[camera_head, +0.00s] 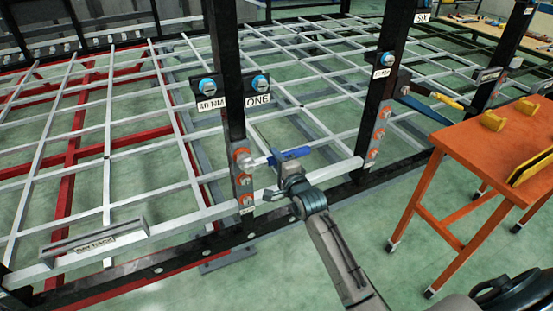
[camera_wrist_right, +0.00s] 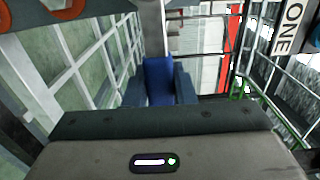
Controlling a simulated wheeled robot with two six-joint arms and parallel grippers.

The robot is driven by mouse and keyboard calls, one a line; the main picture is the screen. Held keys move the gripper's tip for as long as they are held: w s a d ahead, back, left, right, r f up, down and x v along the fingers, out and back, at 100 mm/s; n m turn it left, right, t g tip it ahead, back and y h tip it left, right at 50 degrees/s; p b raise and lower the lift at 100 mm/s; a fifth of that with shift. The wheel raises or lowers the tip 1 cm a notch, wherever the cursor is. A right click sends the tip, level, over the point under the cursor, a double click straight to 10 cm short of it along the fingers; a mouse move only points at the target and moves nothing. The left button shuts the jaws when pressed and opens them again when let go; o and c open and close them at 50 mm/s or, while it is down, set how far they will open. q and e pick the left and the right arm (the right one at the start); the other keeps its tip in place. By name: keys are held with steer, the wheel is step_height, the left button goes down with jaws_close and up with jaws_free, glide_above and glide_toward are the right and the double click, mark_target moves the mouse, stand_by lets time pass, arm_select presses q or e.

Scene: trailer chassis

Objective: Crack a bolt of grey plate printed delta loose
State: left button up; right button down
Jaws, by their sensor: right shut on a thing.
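My right gripper (camera_head: 283,162) is shut on a blue-handled tool (camera_head: 292,153), whose blue handle (camera_wrist_right: 158,80) shows between the fingers in the wrist view. The tool's silver end points left at the grey plate (camera_head: 237,128) on the near black post. That plate carries several bolts with orange rings (camera_head: 243,180). The silver end is at or very close to the upper bolt (camera_head: 241,156); I cannot tell whether it is seated. A second grey plate (camera_head: 382,112) with orange-ringed bolts is on the post to the right. No delta print is legible. My left gripper is out of view.
Blue bolts (camera_head: 207,86) sit above the "40 NM" and "ONE" labels (camera_head: 257,100). White and red chassis bars (camera_head: 70,150) fill the left. A labelled rack (camera_head: 95,240) is at front left. An orange table (camera_head: 500,140) with yellow items stands right. Green floor is open below.

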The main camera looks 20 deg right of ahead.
steer(key=shift+w+r, duration=0.1)
steer(key=shift+w, duration=0.65)
stand_by(0.4)
steer(key=c, duration=1.9)
jaws_free()
jaws_close()
steer(key=shift+r+n+p, duration=0.7)
steer(key=shift+n+p, duration=0.15)
steer(key=shift+n, duration=0.15)
steer(key=shift+a+r+n+p, duration=0.25)
steer(key=shift+r+n+p, duration=0.45)
steer(key=shift+n, duration=0.2)
